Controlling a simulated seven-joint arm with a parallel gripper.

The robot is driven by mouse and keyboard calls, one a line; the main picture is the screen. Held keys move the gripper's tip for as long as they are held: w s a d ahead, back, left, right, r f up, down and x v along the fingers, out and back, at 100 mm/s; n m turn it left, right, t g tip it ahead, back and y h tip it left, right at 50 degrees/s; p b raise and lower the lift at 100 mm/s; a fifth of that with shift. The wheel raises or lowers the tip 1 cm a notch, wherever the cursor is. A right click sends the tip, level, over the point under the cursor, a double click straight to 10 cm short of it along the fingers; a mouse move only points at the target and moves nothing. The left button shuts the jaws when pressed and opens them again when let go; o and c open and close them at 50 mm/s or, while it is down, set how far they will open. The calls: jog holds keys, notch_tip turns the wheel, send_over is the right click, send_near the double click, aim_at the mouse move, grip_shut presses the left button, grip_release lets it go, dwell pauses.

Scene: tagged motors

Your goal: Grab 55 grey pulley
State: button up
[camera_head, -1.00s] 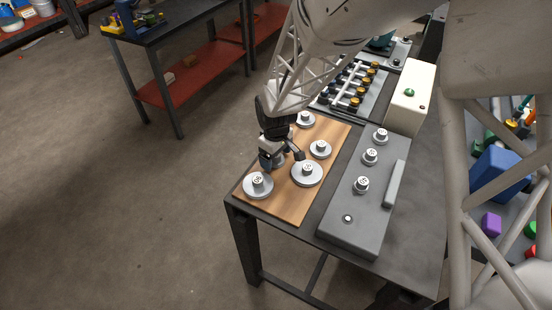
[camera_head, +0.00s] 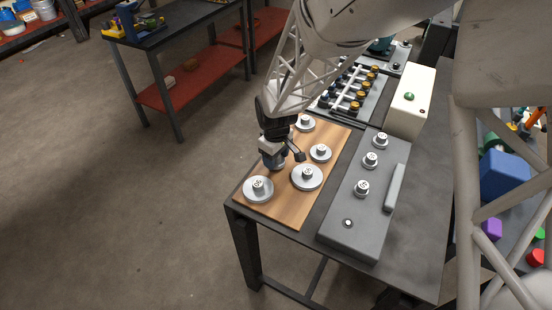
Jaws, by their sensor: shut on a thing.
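Several grey pulleys with round flanges and short labelled hubs stand on a wooden board. They include one at the near left (camera_head: 258,189), one right of it (camera_head: 307,177), one further back (camera_head: 320,153) and one at the far end (camera_head: 305,123). My gripper (camera_head: 276,161) points down over the board's left side, behind the near-left pulley. It is shut on a grey pulley that it mostly hides. The number on that pulley does not show, and the other labels are too small to read surely.
The wooden board (camera_head: 285,209) lies on a dark table. To its right a grey box (camera_head: 352,240) bears several motors with hubs and a long raised bar. A white box with a green button (camera_head: 408,103) stands behind. Pulleys stand close around my gripper.

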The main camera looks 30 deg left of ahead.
jog(key=shift+s+d+r, duration=0.15)
jog(key=shift+r, duration=0.45)
jog(key=shift+s+d+r, duration=0.15)
jog(key=shift+r, duration=0.45)
jog(key=s+d, duration=0.3)
jog(key=s+d+r, duration=0.1)
jog(key=s+d, duration=0.6)
jog(key=shift+s+d+r, duration=0.2)
jog(key=shift+s+d, duration=0.1)
jog(key=shift+s, duration=0.1)
jog(key=shift+d, duration=0.1)
